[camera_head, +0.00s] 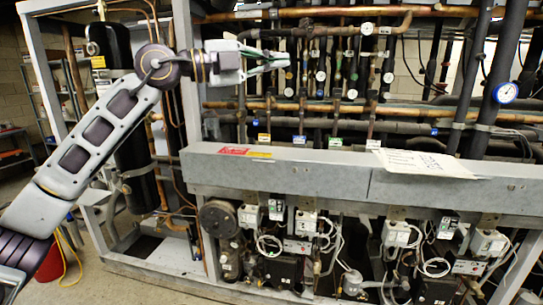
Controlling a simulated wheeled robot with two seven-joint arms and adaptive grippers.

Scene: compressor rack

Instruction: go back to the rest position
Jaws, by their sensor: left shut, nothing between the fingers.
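My left gripper (275,61) is at the end of my left arm, which comes in from the lower left and reaches up to the upper middle. It is shut and empty, with its fingers pointing right. It appears in front of the upper pipes of the compressor rack (280,174). I cannot tell how far it is from the pipes. My right gripper is not in view.
Copper pipes (330,12) and valves run across the rack's upper part. A blue gauge (506,92) is at the right. A paper sheet (425,162) lies on the grey beam. A red bucket (50,265) stands behind my arm. Bare floor (120,289) shows at lower left.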

